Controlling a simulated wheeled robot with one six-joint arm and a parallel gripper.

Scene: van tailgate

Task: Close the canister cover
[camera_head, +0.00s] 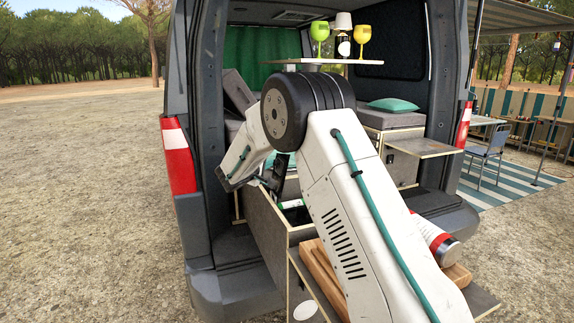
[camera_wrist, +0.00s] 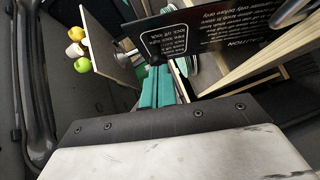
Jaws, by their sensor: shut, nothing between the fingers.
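A dark panel with white caution lettering (camera_wrist: 225,32), likely the canister cover, stands large and near at the top of the wrist view. Its hinge and the canister bay are not clear. My gripper (camera_wrist: 157,72) shows as two teal fingers side by side, shut and empty. It is below and left of the panel in that view; I cannot tell whether they touch. In the head view my arm reaches into the van and hides most of the gripper and the panel. A red and white canister (camera_head: 432,233) with a metal end lies on the right, partly behind my arm.
A wooden board (camera_head: 320,268) lies on the pulled-out surface under my arm. A grey drawer (camera_head: 266,225) stands at the van's rear. A small raised table (camera_head: 370,62) carries green and yellow goblets and a dark bottle. Gravel ground is open on the left.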

